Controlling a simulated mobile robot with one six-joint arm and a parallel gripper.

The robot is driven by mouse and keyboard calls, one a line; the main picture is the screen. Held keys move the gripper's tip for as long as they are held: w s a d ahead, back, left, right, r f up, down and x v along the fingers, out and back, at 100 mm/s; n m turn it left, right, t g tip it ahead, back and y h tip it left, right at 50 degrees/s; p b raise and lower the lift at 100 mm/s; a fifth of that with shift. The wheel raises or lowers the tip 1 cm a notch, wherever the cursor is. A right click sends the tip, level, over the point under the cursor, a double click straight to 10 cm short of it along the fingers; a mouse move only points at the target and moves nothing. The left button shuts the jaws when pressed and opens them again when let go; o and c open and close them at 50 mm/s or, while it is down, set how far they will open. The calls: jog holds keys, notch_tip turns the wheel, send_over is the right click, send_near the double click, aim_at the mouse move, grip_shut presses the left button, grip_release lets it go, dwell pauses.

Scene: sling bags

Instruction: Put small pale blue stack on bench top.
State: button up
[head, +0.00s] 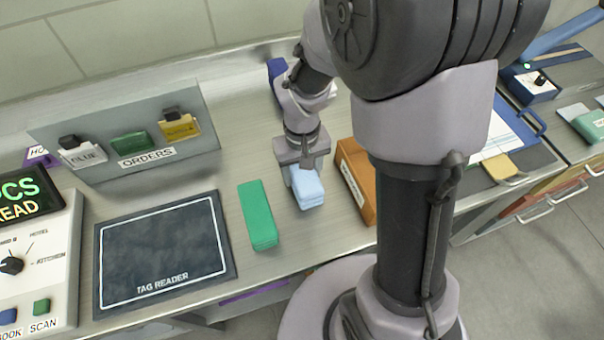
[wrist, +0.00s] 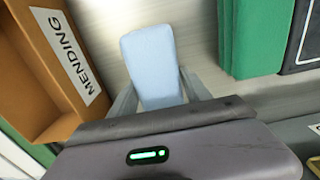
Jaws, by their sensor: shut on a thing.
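The small pale blue stack (head: 306,187) is between the fingers of my gripper (head: 303,170), near the front part of the metal bench top (head: 222,178). In the wrist view the stack (wrist: 152,62) sticks out from between the two fingers (wrist: 158,98), which are shut on its sides. The bench top (wrist: 205,40) shows below and around the stack. I cannot tell whether the stack rests on the bench or hangs a little above it.
A green stack (head: 258,214) lies left of the blue one. The orange-brown MENDING box (head: 355,180) stands close on the right. The dark TAG READER mat (head: 163,250) is farther left. The grey ORDERS rack (head: 100,165) stands behind it. A dark blue item (head: 277,72) is at the back.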

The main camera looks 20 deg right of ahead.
jog(key=shift+r, duration=0.1)
jog(key=o, duration=1.5)
jog(key=shift+o, duration=0.2)
notch_tip(320, 180, up, 12)
jog(key=p, duration=0.5)
jog(key=s+a+r+m+t+y, duration=0.1)
jog(key=s+a+r+m+t, duration=0.1)
jog(key=s+r, duration=0.4)
jog(key=s+a+r+m+t+y, duration=0.1)
jog(key=s+r+m+t, duration=0.1)
jog(key=s+r, duration=0.5)
jog(key=shift+a+r+t, duration=0.2)
jog(key=shift+a+t, duration=0.2)
jog(key=shift+t, duration=0.5)
